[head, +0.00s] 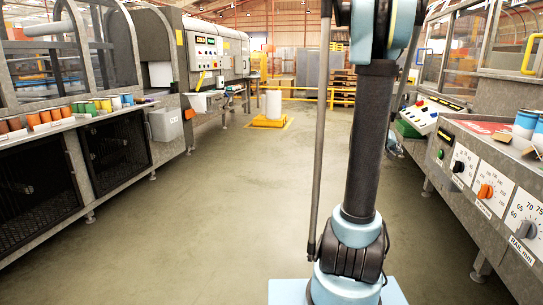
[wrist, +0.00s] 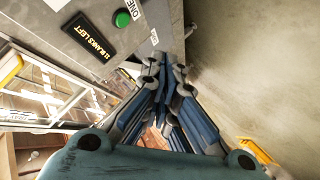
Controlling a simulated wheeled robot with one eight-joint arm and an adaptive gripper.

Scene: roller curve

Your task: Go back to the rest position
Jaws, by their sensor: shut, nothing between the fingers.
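My gripper (wrist: 168,75) shows in the wrist view with its blue-padded fingers drawn together and nothing between them. It is beside a grey machine panel (wrist: 75,20), and I cannot tell how far apart they are. In the head view my arm rises upright right of centre, and its upper part leaves the top of the picture.
A grey machine bench (head: 120,152) with coloured cans lines the left side. A control console (head: 480,165) with dials stands close on the right. The concrete floor (head: 230,185) between them is clear.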

